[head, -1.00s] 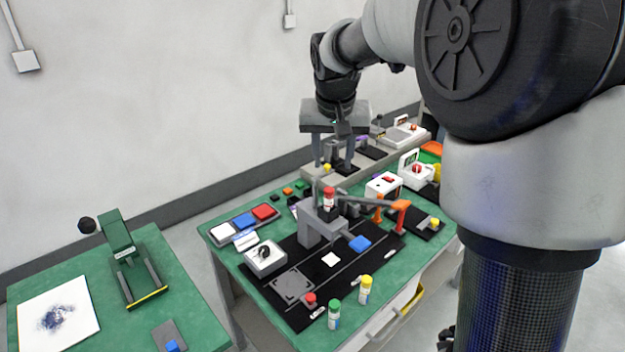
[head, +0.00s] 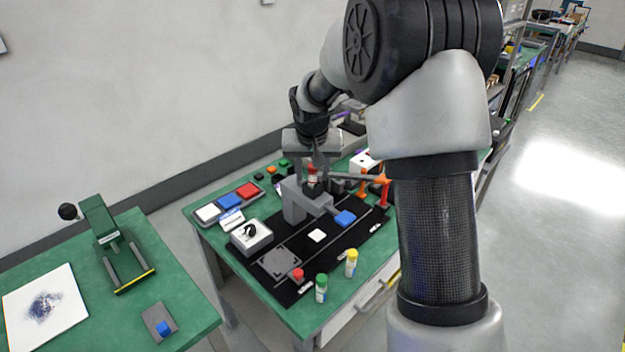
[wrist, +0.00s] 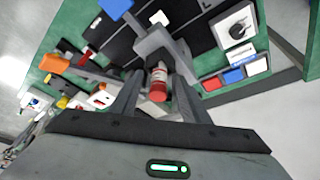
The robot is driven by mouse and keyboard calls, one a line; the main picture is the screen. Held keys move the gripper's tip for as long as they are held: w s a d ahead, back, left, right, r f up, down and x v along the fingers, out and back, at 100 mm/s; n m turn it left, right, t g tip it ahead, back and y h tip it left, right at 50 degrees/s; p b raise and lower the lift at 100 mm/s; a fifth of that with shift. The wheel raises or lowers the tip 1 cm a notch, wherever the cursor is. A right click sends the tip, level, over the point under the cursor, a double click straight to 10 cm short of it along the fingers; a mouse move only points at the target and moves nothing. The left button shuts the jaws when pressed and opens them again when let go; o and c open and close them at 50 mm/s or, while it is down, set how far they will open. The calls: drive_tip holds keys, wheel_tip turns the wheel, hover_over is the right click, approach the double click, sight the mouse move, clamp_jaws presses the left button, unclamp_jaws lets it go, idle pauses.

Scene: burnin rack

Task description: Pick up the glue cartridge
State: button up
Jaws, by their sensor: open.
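The glue cartridge (head: 312,174), a small cylinder with a red end and a white label, stands in a grey block fixture (head: 294,200) on the black mat. In the wrist view the cartridge (wrist: 158,84) shows its red end towards the camera. My gripper (head: 312,172) is open above the fixture, with its fingers pointing down. In the wrist view my gripper's fingers (wrist: 157,88) stand on either side of the cartridge, with gaps visible. The cartridge's lower part is hidden by the fixture.
A grey bar on orange posts (head: 382,190) runs close to the right of the fixture. A green-capped bottle (head: 321,288) and a yellow-capped bottle (head: 351,263) stand at the front. A white dial box (head: 251,236) and coloured trays (head: 231,201) lie to the left.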

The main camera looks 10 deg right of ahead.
drive_tip(key=shift+x, duration=0.75)
clamp_jaws()
